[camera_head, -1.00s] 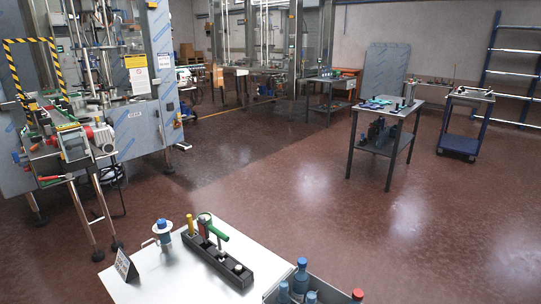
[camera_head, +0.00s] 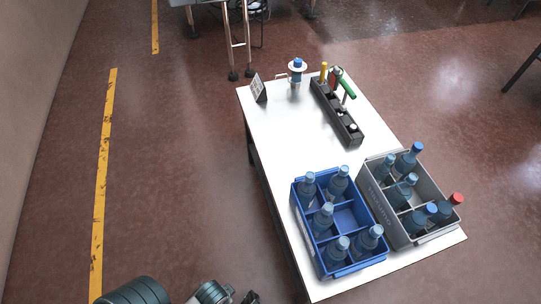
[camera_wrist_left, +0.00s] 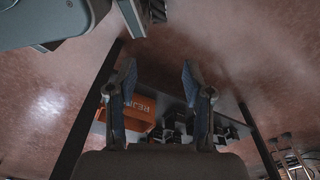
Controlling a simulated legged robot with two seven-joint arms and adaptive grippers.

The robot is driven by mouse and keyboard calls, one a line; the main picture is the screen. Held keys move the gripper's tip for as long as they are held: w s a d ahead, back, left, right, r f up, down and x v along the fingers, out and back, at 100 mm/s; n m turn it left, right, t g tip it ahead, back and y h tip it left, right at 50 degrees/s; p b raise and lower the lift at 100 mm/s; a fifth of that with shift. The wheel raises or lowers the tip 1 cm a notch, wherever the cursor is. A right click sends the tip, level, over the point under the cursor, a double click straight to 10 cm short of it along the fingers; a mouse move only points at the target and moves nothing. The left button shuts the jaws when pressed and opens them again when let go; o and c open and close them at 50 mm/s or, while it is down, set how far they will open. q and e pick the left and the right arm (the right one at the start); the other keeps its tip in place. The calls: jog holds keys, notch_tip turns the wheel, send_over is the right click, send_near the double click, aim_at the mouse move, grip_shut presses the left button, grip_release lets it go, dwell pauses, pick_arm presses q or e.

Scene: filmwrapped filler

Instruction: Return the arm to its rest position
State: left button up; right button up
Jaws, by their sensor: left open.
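My left arm (camera_head: 138,291) shows at the bottom left of the head view, beside the white table (camera_head: 285,141). Its far end is cut off by the lower edge. In the left wrist view my left gripper (camera_wrist_left: 157,85) has two fingers spread well apart, with nothing between them. My right gripper is in neither current view.
A blue crate (camera_head: 344,271) and a grey crate (camera_head: 434,237), both with bottles, stand at the table's near end. A black tool rack (camera_head: 345,125), a blue-capped device (camera_head: 296,76) and a small sign (camera_head: 258,88) are farther back. Floor left of the table is clear.

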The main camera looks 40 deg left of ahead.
pick_arm(q)
jog(key=shift+t, duration=0.5)
jog(key=shift+a+f+p, duration=0.15)
jog(key=shift+f+p, duration=2.1)
jog(key=shift+p, duration=5.85)
pick_arm(e)
jog(key=shift+t, duration=0.5)
jog(key=shift+d+f, duration=0.15)
jog(key=shift+f, duration=2.1)
pick_arm(q)
jog(key=shift+c, duration=0.9)
jog(key=shift+a, duration=0.15)
